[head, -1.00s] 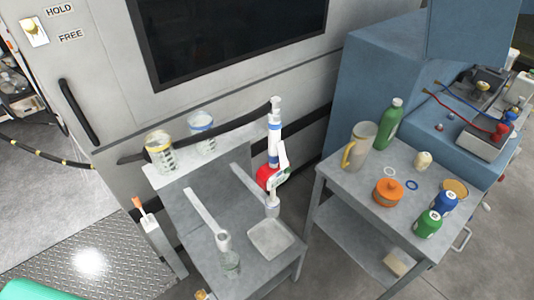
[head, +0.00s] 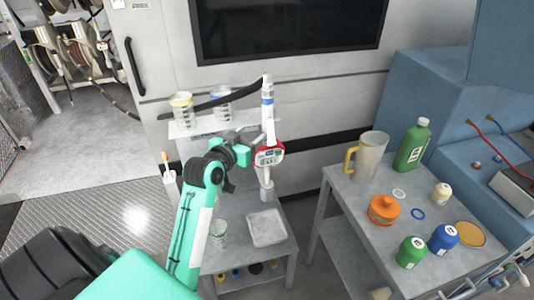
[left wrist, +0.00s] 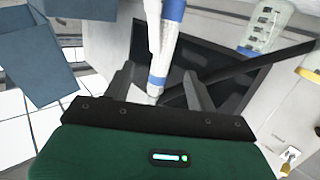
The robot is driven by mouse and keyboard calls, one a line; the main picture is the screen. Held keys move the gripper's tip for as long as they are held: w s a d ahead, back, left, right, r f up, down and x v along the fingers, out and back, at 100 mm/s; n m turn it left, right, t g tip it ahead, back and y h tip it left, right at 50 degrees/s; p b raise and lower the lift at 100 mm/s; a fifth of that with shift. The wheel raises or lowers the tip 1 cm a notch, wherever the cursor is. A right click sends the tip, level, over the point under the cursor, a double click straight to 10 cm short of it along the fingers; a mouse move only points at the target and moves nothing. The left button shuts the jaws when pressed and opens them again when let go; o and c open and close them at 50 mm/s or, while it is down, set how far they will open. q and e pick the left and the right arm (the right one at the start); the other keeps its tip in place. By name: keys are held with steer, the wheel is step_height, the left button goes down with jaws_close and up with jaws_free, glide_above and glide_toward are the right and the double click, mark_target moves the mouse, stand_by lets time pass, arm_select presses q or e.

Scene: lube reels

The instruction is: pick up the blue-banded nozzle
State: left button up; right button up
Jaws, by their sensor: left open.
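The blue-banded nozzle (head: 267,113) stands upright at the small grey stand in the head view, a white tube with blue bands above a red handle with a display. Its tube also shows in the left wrist view (left wrist: 164,45), running down between the fingers. My left gripper (head: 246,152) is just left of the nozzle, near the red handle. In the left wrist view my left gripper (left wrist: 160,90) is open, with a finger on each side of the tube; I cannot tell whether either touches it. My right gripper is not in view.
Yellow-banded (head: 182,112) and blue-banded (head: 221,106) measuring jugs stand on the upper shelf. A black hose runs behind the nozzle. A square tray (head: 267,228) lies below. The right-hand table (head: 345,190) holds a jug, bottles and an orange pot (head: 384,210).

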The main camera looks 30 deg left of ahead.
arm_select(q)
steer(key=t, duration=0.1)
glide_toward(265, 97)
steer(key=w, duration=0.1)
steer(key=w+p, duration=0.1)
steer(key=w, duration=0.1)
steer(key=w+p, duration=0.1)
steer(key=w, duration=0.1)
steer(key=shift+d+f, duration=0.2)
steer(key=shift+f, duration=0.05)
steer(key=w+p, duration=0.1)
steer(key=w, duration=0.1)
steer(key=w+a+p, duration=0.1)
steer(key=w, duration=0.1)
steer(key=shift+w+a+r, duration=0.1)
steer(key=shift+w+r, duration=0.05)
steer(key=shift+w, duration=0.3)
jaws_close()
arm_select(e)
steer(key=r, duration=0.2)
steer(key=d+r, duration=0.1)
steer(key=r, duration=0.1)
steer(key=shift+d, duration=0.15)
